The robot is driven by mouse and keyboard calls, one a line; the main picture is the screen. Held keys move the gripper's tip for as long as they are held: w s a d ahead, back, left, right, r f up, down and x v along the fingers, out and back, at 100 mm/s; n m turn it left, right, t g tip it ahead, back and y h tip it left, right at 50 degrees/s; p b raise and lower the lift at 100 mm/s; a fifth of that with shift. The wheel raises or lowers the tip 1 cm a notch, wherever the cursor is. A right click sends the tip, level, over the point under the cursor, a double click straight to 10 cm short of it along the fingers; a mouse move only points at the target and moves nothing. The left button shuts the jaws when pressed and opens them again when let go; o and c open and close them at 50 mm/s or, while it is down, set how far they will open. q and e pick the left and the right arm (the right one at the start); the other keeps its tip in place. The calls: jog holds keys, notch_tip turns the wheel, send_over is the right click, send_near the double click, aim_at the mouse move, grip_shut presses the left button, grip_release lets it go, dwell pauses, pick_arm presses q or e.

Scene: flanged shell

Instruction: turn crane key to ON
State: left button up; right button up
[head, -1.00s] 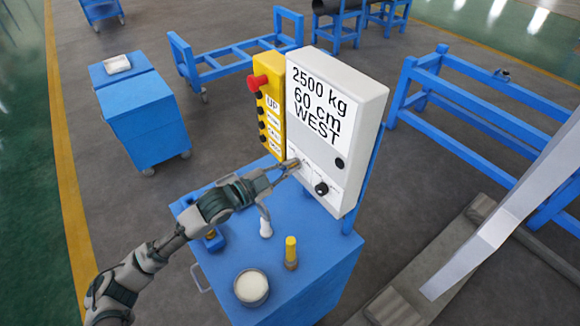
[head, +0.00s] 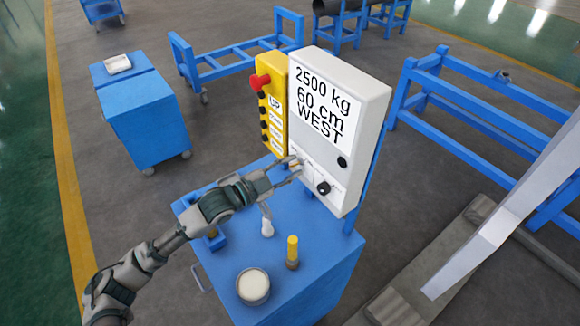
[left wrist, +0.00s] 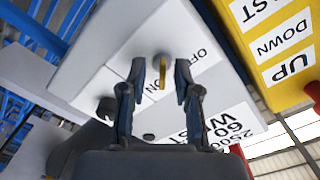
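The control box (head: 338,125) is white, stands upright on a blue cart and carries a "2500 kg 60 cm WEST" sign. In the left wrist view, the brass-coloured crane key (left wrist: 161,76) sticks out of the box's face (left wrist: 105,62) near an "OFF" label. My left gripper (head: 296,168) is at the lower left of the box's face. In the left wrist view its two fingers (left wrist: 160,84) stand on either side of the key, with gaps showing, so it is open. The key is hard to make out behind the fingers in the head view. My right gripper is not in view.
A yellow pendant (head: 272,112) with a red button stands left of the box. A black knob (head: 323,188) is right of my gripper. On the blue cart top (head: 325,268) stand a yellow-topped marker (head: 292,250), a white bottle (head: 267,228) and a round tub (head: 253,287).

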pick_arm(q)
jog(key=shift+a, duration=0.15)
jog(key=shift+s+a, duration=0.1)
jog(key=shift+a, duration=0.2)
jog(key=v, duration=1.1)
jog(key=shift+s, duration=0.1)
